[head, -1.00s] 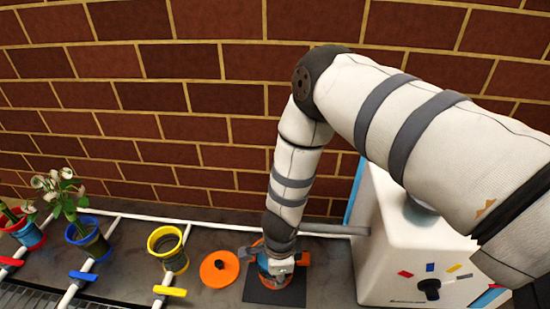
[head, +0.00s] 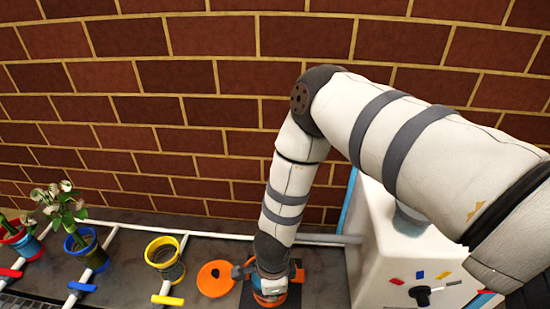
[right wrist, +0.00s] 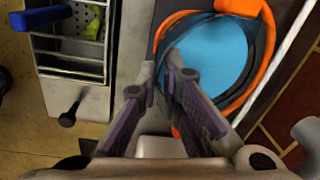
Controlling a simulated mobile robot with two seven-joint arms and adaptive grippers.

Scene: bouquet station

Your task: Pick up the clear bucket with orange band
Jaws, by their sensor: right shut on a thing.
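The clear bucket with the orange band (head: 272,298) stands on a dark square mat at the bottom middle of the head view, mostly hidden under my right gripper (head: 270,282). In the right wrist view the bucket (right wrist: 213,55) shows from above, with an orange rim and a blue inside. My right gripper (right wrist: 165,80) has its fingers at the near left edge of the rim and is shut on the bucket. Its exact contact is partly hidden. My left gripper is not in view.
An orange disc with a dark knob (head: 216,279) lies left of the bucket. A yellow-rimmed bucket (head: 163,252) and a blue-rimmed one with a plant (head: 82,247) stand farther left. A white box (head: 385,235) stands close on the right. A brick wall (head: 170,110) is behind.

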